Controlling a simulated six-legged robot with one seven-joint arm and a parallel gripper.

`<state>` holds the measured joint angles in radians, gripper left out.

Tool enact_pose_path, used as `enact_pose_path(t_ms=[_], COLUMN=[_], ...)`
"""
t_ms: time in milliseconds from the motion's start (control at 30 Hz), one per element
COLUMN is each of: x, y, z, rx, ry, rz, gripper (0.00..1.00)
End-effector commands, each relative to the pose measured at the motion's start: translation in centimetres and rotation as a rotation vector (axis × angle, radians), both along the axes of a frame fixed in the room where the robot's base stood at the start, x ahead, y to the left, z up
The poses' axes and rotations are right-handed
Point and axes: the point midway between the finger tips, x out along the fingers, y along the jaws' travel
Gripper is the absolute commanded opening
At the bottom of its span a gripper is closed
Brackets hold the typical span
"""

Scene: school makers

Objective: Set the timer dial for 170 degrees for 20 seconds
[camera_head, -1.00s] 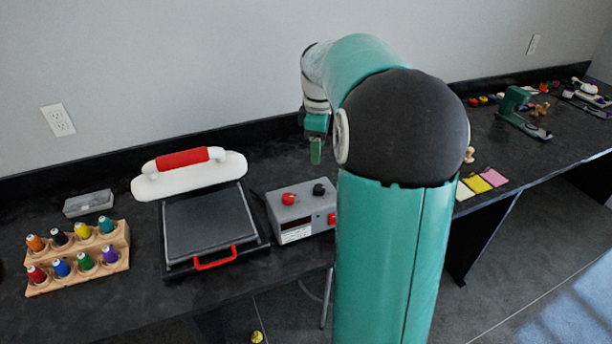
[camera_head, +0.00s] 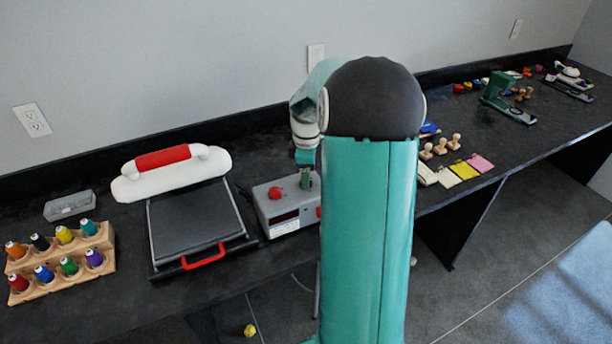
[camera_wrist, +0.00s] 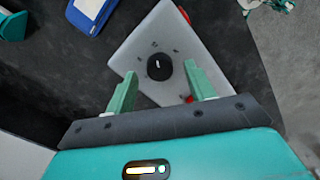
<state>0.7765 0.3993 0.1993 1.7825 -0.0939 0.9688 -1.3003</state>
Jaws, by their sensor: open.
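The grey control box (camera_head: 270,211) stands on the black bench, right of the heat press. A red knob (camera_head: 275,194) sits on its top left; a red part shows on its front right, partly behind my arm. In the wrist view the black dial (camera_wrist: 159,67) with a white pointer line sits on the box's top (camera_wrist: 145,38), with small marks around it. My gripper (camera_wrist: 160,82) is open and empty; its two green fingers are on either side of the dial, nearer the camera. In the head view my gripper (camera_head: 305,180) is over the box's right part and hides the dial. Contact cannot be told.
The heat press with its grey plate (camera_head: 197,222), white top and red handle stands left of the box. A wooden rack (camera_head: 60,270) of thread spools is further left. Wooden stamps (camera_head: 440,146) and coloured pads lie to the right.

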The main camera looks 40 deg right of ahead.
Motion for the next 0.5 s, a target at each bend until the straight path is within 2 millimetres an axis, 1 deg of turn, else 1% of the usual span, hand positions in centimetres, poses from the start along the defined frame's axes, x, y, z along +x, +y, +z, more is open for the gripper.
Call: enact_pose_path(t_ms=[33, 133, 400, 433, 467, 500], x=[0.03, 0.12, 0.22, 0.22, 0.21, 0.21], y=[0.01, -0.01, -0.03, -0.03, -0.03, -0.03], z=[-0.58, -1.17, -1.34, -1.34, -1.34, -1.34], rx=[0.001, 0.0, 0.0, 0.0, 0.0, 0.0], ry=[0.001, 0.0, -0.001, -0.001, -0.001, -0.001], rz=[0.001, 0.0, 0.0, 0.0, 0.0, 0.0], gripper=[0.54, 0.54, 0.54, 0.52, 0.46, 0.38])
